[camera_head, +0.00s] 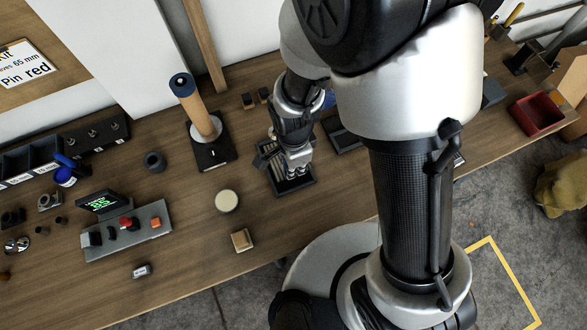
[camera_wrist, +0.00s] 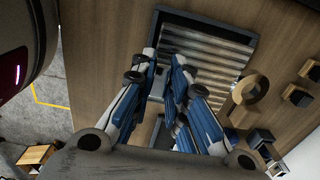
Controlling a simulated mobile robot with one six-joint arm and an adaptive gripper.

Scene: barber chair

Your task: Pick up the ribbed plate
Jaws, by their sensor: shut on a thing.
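The ribbed plate (camera_wrist: 205,55) shows in the wrist view as a grey metallic plate with parallel ridges, lying within a dark shallow tray (camera_wrist: 250,40). In the head view the tray (camera_head: 308,183) is on the wooden bench, partly covered by my gripper (camera_head: 298,168), which points down over it. In the wrist view my blue-and-white gripper fingers (camera_wrist: 166,66) come together at the plate's lower-left part and are shut on it. The exact contact is partly hidden by the fingers. I cannot tell whether the plate is clear of the tray floor.
A post with a tan roll (camera_head: 195,108) stands left of the tray. A cream disc (camera_head: 227,201), a small wooden block (camera_head: 241,240) and a control panel (camera_head: 127,232) are on the bench's left part. A red bin (camera_head: 537,115) is far right. Bare bench lies in front of the tray.

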